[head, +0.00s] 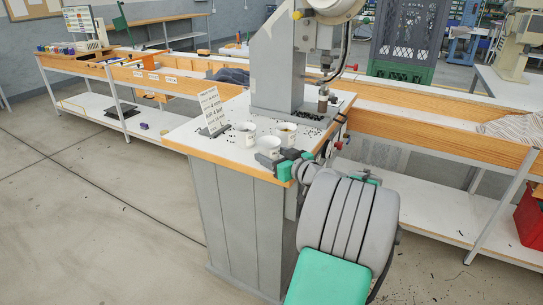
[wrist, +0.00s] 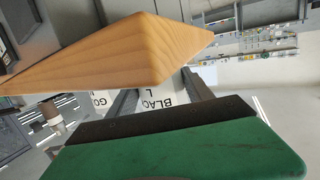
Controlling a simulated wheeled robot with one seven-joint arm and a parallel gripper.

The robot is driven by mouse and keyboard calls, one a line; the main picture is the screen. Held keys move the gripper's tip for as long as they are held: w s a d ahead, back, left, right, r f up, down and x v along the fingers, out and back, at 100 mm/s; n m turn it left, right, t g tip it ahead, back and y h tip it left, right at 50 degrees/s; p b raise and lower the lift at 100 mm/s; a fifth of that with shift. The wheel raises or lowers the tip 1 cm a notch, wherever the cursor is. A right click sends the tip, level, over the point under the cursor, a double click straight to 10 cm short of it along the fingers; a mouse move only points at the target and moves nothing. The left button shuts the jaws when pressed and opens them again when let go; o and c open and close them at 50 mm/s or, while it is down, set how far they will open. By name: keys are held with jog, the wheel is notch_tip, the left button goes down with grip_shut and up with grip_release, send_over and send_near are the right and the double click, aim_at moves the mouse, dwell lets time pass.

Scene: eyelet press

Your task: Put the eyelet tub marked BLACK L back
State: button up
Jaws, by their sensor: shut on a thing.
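The eyelet tub marked BLACK L (wrist: 168,90) shows in the wrist view between my two dark fingers, its print turned on its side. My gripper (wrist: 160,95) is shut on it. In the head view my gripper (head: 278,160) is at the front edge of the press table, and the white tub at its tip (head: 267,146) appears to be this one. The wooden table edge (wrist: 120,50) covers part of the tub and fingers in the wrist view. I cannot tell whether the tub touches the tabletop.
Two more white tubs stand behind on the press table (head: 195,137), one at the left (head: 245,134) and one at the right (head: 286,134). A tub lettered "GO" (wrist: 99,104) is beside my finger. A sign (head: 211,107) and the press column (head: 275,75) rise behind. Dark eyelets lie scattered.

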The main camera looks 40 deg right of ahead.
jog(key=shift+f, duration=0.2)
jog(key=o, duration=1.4)
jog(key=shift+r, duration=0.15)
jog(key=shift+s+r, duration=0.15)
jog(key=shift+s, duration=0.05)
jog(key=s, duration=0.3)
jog(key=s+r, duration=0.1)
jog(key=s, duration=0.3)
jog(key=s+a, duration=0.1)
jog(key=s, duration=0.3)
jog(key=shift+s+r, duration=0.25)
jog(key=shift+r, duration=0.1)
